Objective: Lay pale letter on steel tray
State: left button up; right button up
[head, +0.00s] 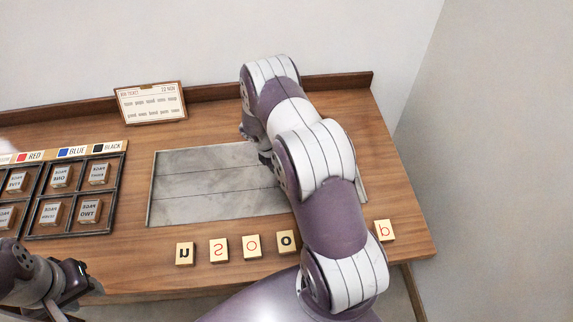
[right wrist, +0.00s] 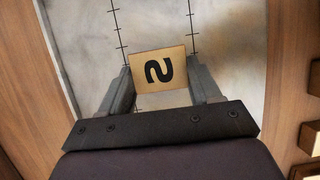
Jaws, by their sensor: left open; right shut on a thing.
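I cannot tell whether the tile touches the tray. In the head view my right arm hides the tile and the tray's right part. My left gripper (head: 78,286) is open and empty at the desk's front left edge.
Several loose letter tiles (head: 219,250) stand in a row in front of the tray, partly behind my right arm. A partitioned case (head: 76,194) of labelled blocks is at left. A ticket card (head: 150,103) leans at the back ledge. The tray's left part is bare.

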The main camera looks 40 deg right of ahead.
jog(key=shift+d, duration=0.1)
jog(key=shift+f, duration=0.15)
jog(key=shift+f, duration=0.1)
jog(key=o, duration=1)
